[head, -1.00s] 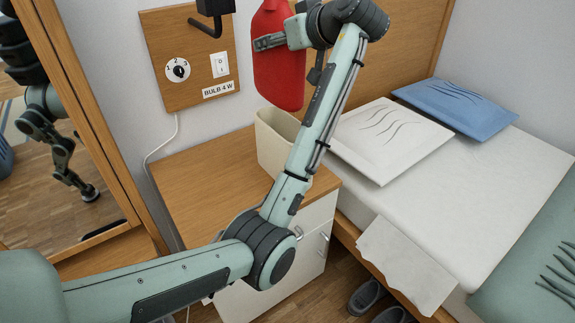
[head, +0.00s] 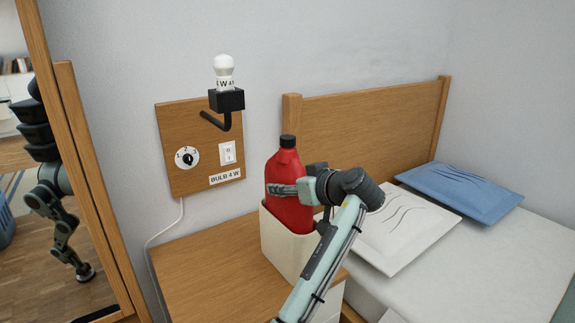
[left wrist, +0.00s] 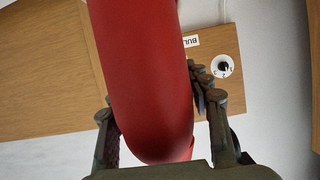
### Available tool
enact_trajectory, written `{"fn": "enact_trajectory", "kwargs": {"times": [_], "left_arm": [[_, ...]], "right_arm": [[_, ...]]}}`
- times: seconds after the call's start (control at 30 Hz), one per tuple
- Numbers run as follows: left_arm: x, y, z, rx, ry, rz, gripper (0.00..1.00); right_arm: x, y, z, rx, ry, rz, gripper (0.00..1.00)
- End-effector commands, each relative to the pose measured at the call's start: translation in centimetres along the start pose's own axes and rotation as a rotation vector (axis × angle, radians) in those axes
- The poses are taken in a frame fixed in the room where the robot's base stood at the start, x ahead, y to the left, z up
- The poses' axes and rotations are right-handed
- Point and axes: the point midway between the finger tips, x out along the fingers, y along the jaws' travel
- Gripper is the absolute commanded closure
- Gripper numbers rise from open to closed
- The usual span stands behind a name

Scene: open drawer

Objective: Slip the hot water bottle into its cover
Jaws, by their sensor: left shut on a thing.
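The red hot water bottle (head: 287,168) stands roughly upright with its black cap up. Its lower part is hidden behind the front wall of the cream cover (head: 281,246), so it appears to be down in the cover's open top. The cover stands upright on the bedside cabinet. My left gripper (head: 287,189) is shut on the bottle around its middle, just above the cover's rim. In the left wrist view the bottle (left wrist: 143,75) fills the space between the two fingers (left wrist: 160,118). My right gripper is not in view.
The wooden cabinet top (head: 200,275) has clear room left of the cover. A wall panel (head: 198,150) with dial, switch and a lamp holder with bulb (head: 224,73) is behind it. The bed with white pillow (head: 385,240) and blue pillow (head: 460,193) is right. A mirror (head: 40,240) stands left.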

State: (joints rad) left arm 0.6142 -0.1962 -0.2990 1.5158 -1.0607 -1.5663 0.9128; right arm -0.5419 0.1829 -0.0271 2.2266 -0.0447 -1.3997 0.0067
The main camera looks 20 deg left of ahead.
Motion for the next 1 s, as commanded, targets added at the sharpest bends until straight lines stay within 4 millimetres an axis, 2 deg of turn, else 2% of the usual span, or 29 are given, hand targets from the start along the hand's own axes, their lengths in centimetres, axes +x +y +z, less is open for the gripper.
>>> {"fn": "enact_trajectory", "kwargs": {"times": [0.27,0.53,1.0], "left_arm": [[0.5,0.1,1.0,-0.005,0.009,0.003,1.00],[1.7,0.1,3.9,-0.004,0.009,0.004,1.00],[1.9,0.1,4.3,-0.006,0.008,0.004,1.00]], "right_arm": [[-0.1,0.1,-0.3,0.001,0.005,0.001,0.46],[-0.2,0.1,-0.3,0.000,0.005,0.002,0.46],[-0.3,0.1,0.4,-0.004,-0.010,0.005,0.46]]}}
